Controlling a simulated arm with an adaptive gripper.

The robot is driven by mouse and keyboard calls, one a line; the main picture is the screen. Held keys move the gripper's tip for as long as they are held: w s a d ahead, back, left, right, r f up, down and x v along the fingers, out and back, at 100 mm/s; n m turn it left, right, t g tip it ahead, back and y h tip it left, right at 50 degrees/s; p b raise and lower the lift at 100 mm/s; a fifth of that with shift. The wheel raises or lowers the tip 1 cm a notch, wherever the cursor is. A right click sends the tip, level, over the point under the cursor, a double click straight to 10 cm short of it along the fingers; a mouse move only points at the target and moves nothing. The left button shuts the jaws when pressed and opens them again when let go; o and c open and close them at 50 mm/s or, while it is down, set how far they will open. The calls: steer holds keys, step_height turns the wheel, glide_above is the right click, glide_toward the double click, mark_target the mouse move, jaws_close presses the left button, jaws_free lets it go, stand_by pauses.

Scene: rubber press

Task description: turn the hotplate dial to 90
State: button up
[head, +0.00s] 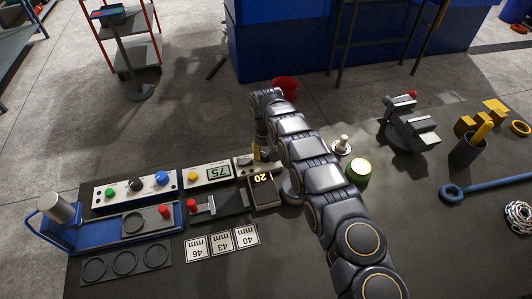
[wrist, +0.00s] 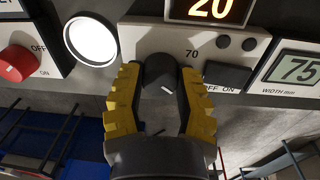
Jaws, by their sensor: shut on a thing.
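The hotplate dial (wrist: 162,72) is a dark round knob on a pale front panel (wrist: 145,40) in the wrist view. A short white mark shows on its face. The label 70 is printed beside it; other scale numbers are hidden. My gripper (wrist: 160,85) is shut on the dial, with one yellow finger on each side. In the head view my gripper (head: 258,153) is at the hotplate's panel and hides the dial. The hotplate's lit display reads 20 in the wrist view (wrist: 212,8) and shows upside down in the head view (head: 262,178).
A rocker switch (wrist: 228,73) marked OFF and ON sits right of the dial. A width gauge (wrist: 299,68) reading 75 stands close beside the panel. A red knob (wrist: 16,63) and a bright white disc (wrist: 91,40) are on the left.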

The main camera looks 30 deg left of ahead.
mark_target(263, 153)
steer(key=m, duration=0.6)
steer(key=shift+s+f+m, duration=0.15)
steer(key=shift+f+m, duration=0.05)
steer(key=shift+m, duration=0.1)
stand_by(0.4)
steer(key=o, duration=1.1)
steer(key=shift+o, duration=0.2)
steer(key=shift+r, duration=0.25)
steer(key=shift+r, duration=0.3)
step_height(263, 153, up, 11)
steer(key=shift+a, duration=0.4)
steer(key=shift+r, duration=0.1)
